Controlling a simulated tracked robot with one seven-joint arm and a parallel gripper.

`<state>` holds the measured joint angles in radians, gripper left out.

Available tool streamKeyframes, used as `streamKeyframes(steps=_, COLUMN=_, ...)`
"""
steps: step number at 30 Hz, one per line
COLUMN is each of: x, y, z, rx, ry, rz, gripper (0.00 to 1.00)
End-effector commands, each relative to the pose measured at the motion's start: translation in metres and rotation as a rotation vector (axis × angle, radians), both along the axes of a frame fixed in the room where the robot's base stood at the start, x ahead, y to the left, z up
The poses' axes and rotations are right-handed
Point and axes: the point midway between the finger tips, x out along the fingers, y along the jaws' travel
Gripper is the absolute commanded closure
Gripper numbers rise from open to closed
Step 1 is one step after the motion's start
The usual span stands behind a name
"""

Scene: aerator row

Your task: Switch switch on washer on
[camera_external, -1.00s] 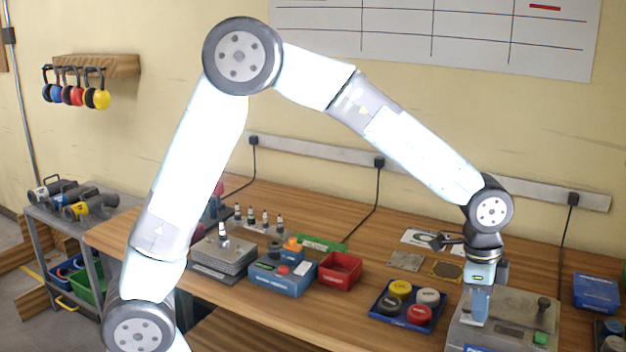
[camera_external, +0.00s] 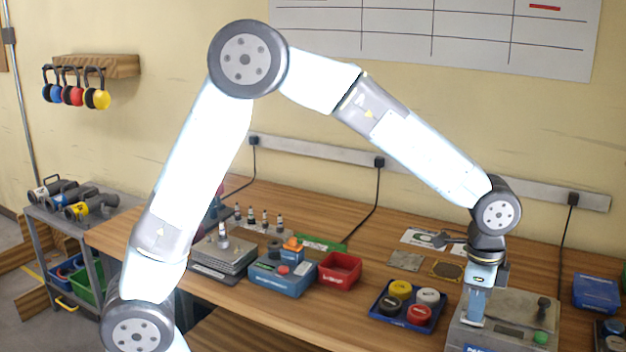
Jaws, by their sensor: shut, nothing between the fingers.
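The washer (camera_external: 510,337) looks to be the grey metal box with a lid at the lower right, with a blue label on its front, partly cut off by the frame's bottom edge. A green button (camera_external: 540,338) and a black knob on a short stem (camera_external: 543,304) show on its right side. I cannot tell which part is the switch. My gripper (camera_external: 473,320) points down over the washer's left part, shut and empty. Its tips are at or close above the box's top; contact cannot be told. My gripper hides some of the washer's left side.
Left of the washer is a blue tray (camera_external: 377,318) with several coloured round lids. A red bin (camera_external: 340,283) and a blue box with a red button (camera_external: 270,279) stand further left. A blue case (camera_external: 597,293) lies at the right. Bare tabletop shows behind the tray.

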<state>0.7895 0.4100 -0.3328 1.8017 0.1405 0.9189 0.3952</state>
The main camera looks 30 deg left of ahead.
Motion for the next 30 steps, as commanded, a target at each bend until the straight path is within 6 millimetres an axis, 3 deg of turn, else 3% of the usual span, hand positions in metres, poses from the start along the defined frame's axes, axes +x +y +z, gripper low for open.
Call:
streamKeyframes(steps=1, x=0.000, y=0.008, z=-0.008, rx=0.020, ry=0.009, rz=0.003, gripper=1.00)
streamKeyframes(steps=10, x=0.002, y=0.010, z=-0.008, rx=0.021, ry=0.008, rz=0.005, gripper=1.00)
streamKeyframes(steps=16, x=0.002, y=0.010, z=0.001, rx=0.018, ry=0.006, rz=0.006, gripper=1.00)
streamKeyframes(steps=30, x=0.000, y=0.008, z=0.092, rx=0.001, ry=-0.002, rz=0.002, gripper=1.00)
